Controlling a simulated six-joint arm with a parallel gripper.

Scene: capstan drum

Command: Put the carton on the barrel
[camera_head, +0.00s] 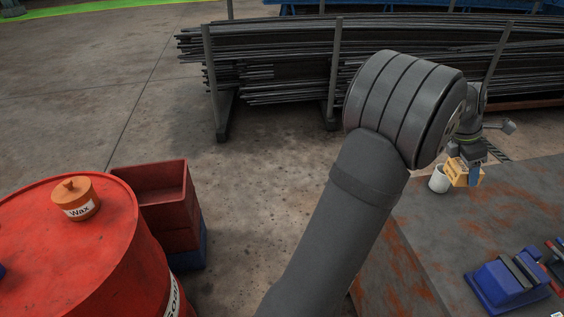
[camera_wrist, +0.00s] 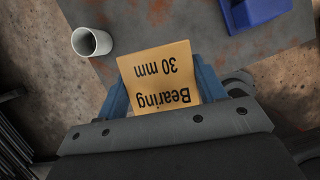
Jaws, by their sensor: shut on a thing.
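The carton is a small yellow-orange box (camera_head: 457,174) at the far end of the rusty metal table in the head view. In the wrist view the carton (camera_wrist: 160,75) shows its label "Bearing 30 mm" upside down. My gripper (camera_head: 470,168) has its blue fingers on both sides of the carton and is shut on it; the gripper (camera_wrist: 160,92) also shows in the wrist view. I cannot tell whether the carton touches the table. The barrel (camera_head: 60,245) is red and stands at the lower left, far from my gripper, partly cut off by the frame.
An orange wax jar (camera_head: 75,200) stands on the barrel top; the rest of the top is mostly clear. A white cup (camera_head: 438,179) is close beside the carton. Red crates (camera_head: 165,205) stand beside the barrel. A blue vise (camera_head: 507,283) is on the table (camera_head: 430,240).

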